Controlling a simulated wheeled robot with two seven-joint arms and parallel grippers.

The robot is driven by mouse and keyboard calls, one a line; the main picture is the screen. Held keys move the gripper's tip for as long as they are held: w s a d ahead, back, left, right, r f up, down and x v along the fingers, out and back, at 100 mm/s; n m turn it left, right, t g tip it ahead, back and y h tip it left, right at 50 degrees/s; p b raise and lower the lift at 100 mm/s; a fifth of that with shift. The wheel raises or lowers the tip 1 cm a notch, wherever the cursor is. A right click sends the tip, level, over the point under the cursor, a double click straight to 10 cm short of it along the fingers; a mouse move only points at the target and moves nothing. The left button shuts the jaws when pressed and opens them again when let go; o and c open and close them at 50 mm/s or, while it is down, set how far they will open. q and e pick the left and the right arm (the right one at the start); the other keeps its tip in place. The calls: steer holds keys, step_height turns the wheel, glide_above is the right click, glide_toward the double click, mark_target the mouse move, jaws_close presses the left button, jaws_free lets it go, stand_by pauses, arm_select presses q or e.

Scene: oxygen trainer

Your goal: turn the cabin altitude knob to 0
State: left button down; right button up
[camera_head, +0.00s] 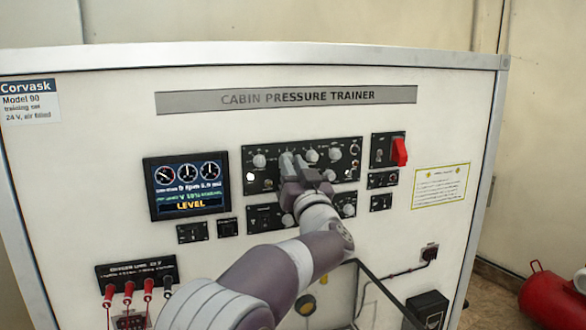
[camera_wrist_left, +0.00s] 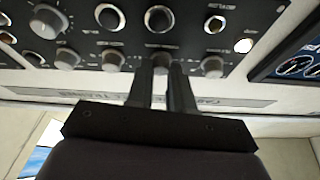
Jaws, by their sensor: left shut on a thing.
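The upper control panel (camera_head: 300,150) is a black plate with grey knobs and small switches. My left gripper (camera_head: 291,162) reaches it from below. Its two fingers are shut on a grey knob (camera_wrist_left: 160,58), second from the left in the panel's top row in the head view. The wrist view looks upside down and shows the fingers on either side of this knob. The fingers hide most of it in the head view. Its label and pointer are too small to read, so I cannot tell its setting. My right gripper is in neither view.
Neighbouring knobs (camera_wrist_left: 212,66) (camera_wrist_left: 112,61) sit close on both sides. A larger dial knob (camera_wrist_left: 47,20) is farther off. The display (camera_head: 187,186) reads LEVEL. A red switch guard (camera_head: 400,152) is at right; red-capped plugs (camera_head: 129,287) are at lower left.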

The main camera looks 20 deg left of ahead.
arm_select(q)
steer(key=n+g+y, duration=0.1)
steer(key=n+g, duration=0.1)
steer(key=n, duration=0.4)
steer(key=n+g+y+p, duration=0.1)
steer(key=n+g, duration=0.2)
steer(key=n, duration=0.3)
steer(key=n+g+y+p, duration=0.1)
steer(key=n+g, duration=0.1)
steer(key=n, duration=0.4)
steer(key=shift+w+d+r+n+g+y, duration=0.25)
steer(key=shift+d+r+n+g+y, duration=0.05)
steer(key=shift+d+n+y, duration=0.1)
steer(key=shift+s+a+r+n+g+h+p, duration=0.1)
steer(key=shift+n+g+h+p, duration=0.4)
steer(key=shift+n, duration=1.25)
steer(key=shift+w+r+n+g+h+p, duration=0.15)
steer(key=shift+n+h+p, duration=0.6)
steer(key=shift+n, duration=1.05)
steer(key=shift+s+a+r+n+g+h+p, duration=0.2)
steer(key=shift+n+h+p, duration=0.45)
steer(key=shift+n, duration=1.1)
steer(key=shift+d, duration=0.15)
steer(key=c, duration=1.1)
jaws_free()
steer(key=shift+o, duration=0.5)
steer(key=shift+f, duration=0.1)
